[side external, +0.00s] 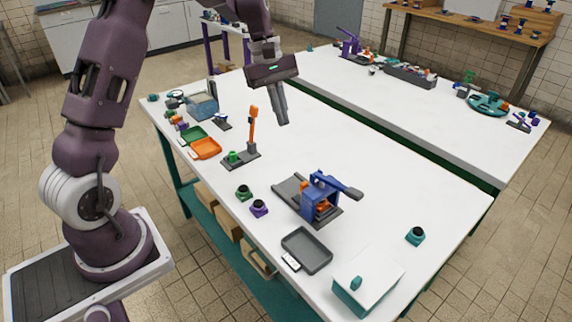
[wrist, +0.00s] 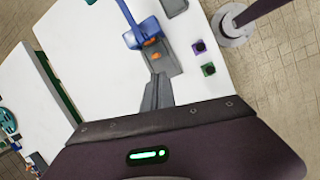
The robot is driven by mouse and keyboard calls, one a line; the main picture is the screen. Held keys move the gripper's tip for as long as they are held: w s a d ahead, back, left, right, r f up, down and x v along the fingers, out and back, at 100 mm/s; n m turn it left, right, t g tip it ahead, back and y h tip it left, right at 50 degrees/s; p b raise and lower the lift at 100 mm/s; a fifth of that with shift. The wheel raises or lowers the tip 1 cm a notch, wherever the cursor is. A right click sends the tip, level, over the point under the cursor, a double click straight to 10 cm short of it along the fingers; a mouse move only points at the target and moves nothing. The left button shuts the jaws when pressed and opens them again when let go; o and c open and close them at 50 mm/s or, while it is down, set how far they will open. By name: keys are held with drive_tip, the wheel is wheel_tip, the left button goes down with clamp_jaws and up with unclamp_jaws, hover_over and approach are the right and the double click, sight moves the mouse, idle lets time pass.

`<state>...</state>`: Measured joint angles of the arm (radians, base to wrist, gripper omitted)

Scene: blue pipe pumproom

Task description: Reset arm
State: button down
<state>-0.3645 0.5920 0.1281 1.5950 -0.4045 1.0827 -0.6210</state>
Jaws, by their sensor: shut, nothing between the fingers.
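My gripper (side external: 283,121) hangs from my purple arm above the near white table, pointing down, shut and empty. In the wrist view the shut fingers (wrist: 157,78) show at the middle, over the white table top. The blue lever press (side external: 318,197) stands on its dark base on the table, to the right of and nearer the camera than my gripper in the side view. It also shows in the wrist view (wrist: 145,33), beyond the fingertips. My gripper appears apart from everything on the table.
An orange-handled stand (side external: 253,125), green tray (side external: 193,135) and orange tray (side external: 205,149) lie left. Green (side external: 243,192) and purple (side external: 259,208) blocks, a grey tray (side external: 307,250) and a white-lidded box (side external: 369,279) are nearer. A second table (side external: 440,110) stands behind.

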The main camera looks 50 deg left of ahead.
drive_tip(key=s+d+r+m+t+y, duration=0.1)
drive_tip(key=s+d+r+m, duration=0.4)
drive_tip(key=s+d+r, duration=0.35)
drive_tip(key=s+d+r+m+t+y, duration=0.1)
drive_tip(key=s+d+m+t, duration=0.1)
drive_tip(key=s+m, duration=0.3)
drive_tip(key=s+d+r+m+t+y, duration=0.1)
drive_tip(key=s+m, duration=0.4)
drive_tip(key=s, duration=0.9)
drive_tip(key=shift+s+d+t, duration=0.15)
drive_tip(key=shift+d+t, duration=0.35)
drive_tip(key=shift+d, duration=0.1)
